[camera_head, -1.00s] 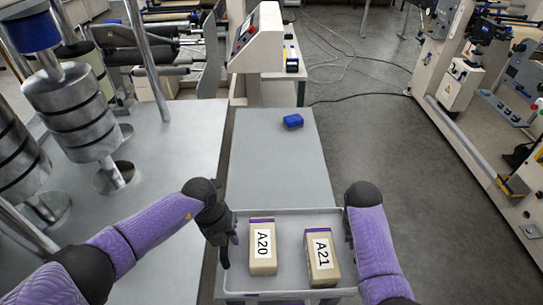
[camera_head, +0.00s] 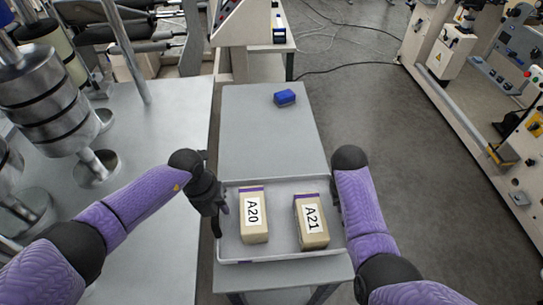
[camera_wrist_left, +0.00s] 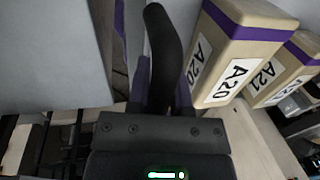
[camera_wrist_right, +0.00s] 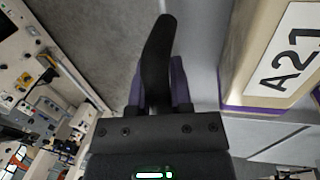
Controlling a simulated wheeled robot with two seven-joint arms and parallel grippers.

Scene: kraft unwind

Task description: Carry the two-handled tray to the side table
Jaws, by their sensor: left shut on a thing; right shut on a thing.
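The light grey two-handled tray (camera_head: 275,256) is level in the head view, over the near part of the narrow grey side table (camera_head: 265,150). I cannot tell whether it touches the tabletop. Two tan boxes stand in it, one labelled A20 (camera_head: 253,228) and one labelled A21 (camera_head: 312,232). My left gripper (camera_head: 218,212) is shut on the tray's left side, and my right gripper (camera_head: 338,200) on its right side. The handles are hidden by the fingers. The wrist views show a finger beside each tray edge, with box A20 (camera_wrist_left: 235,50) and box A21 (camera_wrist_right: 282,60) nearby.
A large grey bench (camera_head: 165,210) with metal rollers stands close on the left. A machine (camera_head: 440,50) stands beyond open floor on the right.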

